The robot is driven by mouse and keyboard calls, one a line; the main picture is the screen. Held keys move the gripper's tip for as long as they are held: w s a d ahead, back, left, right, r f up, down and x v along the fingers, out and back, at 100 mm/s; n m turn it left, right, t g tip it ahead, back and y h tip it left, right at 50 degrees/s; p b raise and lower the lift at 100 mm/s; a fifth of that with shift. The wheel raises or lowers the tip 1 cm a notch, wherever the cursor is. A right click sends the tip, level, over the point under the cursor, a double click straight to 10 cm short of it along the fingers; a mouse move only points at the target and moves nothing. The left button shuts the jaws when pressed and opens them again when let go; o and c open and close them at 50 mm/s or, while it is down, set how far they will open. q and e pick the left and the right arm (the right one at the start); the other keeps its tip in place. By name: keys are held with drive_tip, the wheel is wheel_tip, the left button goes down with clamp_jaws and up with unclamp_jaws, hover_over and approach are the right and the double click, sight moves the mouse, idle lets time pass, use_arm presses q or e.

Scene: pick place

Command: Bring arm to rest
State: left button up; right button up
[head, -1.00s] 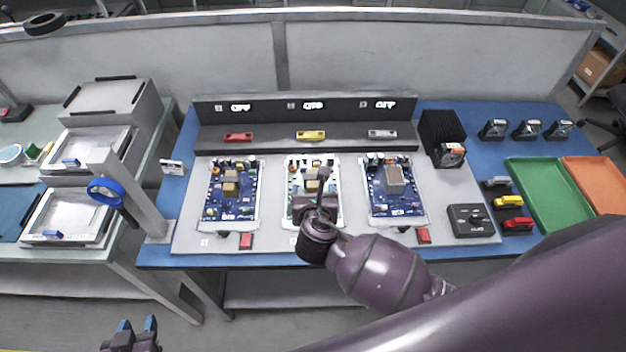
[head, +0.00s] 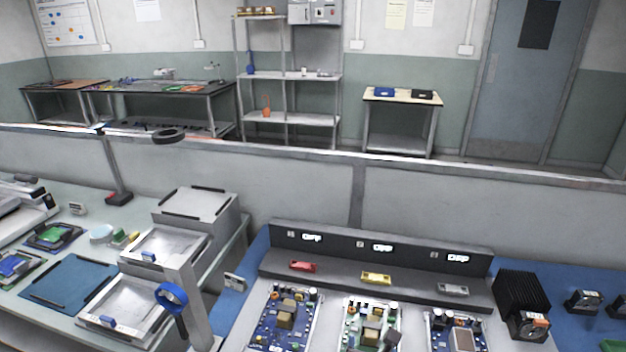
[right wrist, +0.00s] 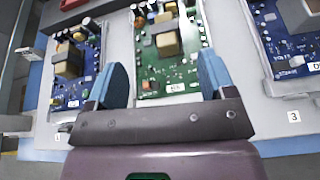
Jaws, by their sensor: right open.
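In the right wrist view my right gripper (right wrist: 162,82) is open, with its two blue fingertips wide apart and nothing between them. It is above the middle circuit board (right wrist: 172,60), which is green in this view. The gap between the gripper and the board is hard to judge. In the head view the middle board (head: 368,318) is cut by the bottom edge, and a small dark part, probably my right gripper's tip, shows over it. My left gripper is not in view.
Blue boards flank it on the left (head: 287,318) and right (head: 440,330). Behind them a dark ledge (head: 340,265) carries red, yellow and grey pieces under displays reading OFF. A black finned block (head: 520,290) stands right. A post with a blue ring (head: 172,297) rises left.

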drive_tip(key=s+d+f+m+y, duration=0.1)
drive_tip(key=s+d+m, duration=0.2)
drive_tip(key=m, duration=0.7)
drive_tip(key=s+d+f+m+y, duration=0.1)
drive_tip(key=s+d+m+y, duration=0.1)
drive_tip(key=m, duration=0.8)
drive_tip(key=s+d+f+m+y, duration=0.1)
drive_tip(key=s+d+m, duration=0.4)
drive_tip(key=m, duration=0.5)
drive_tip(key=shift+s+d+f, duration=0.1)
drive_tip(key=shift+d, duration=0.65)
drive_tip(key=s+d+f+g, duration=0.1)
drive_tip(key=s+d+f, duration=0.1)
drive_tip(key=s, duration=0.3)
drive_tip(key=shift+s+d+f+m, duration=0.2)
drive_tip(key=shift+s+f+m, duration=0.15)
drive_tip(key=shift+f, duration=0.3)
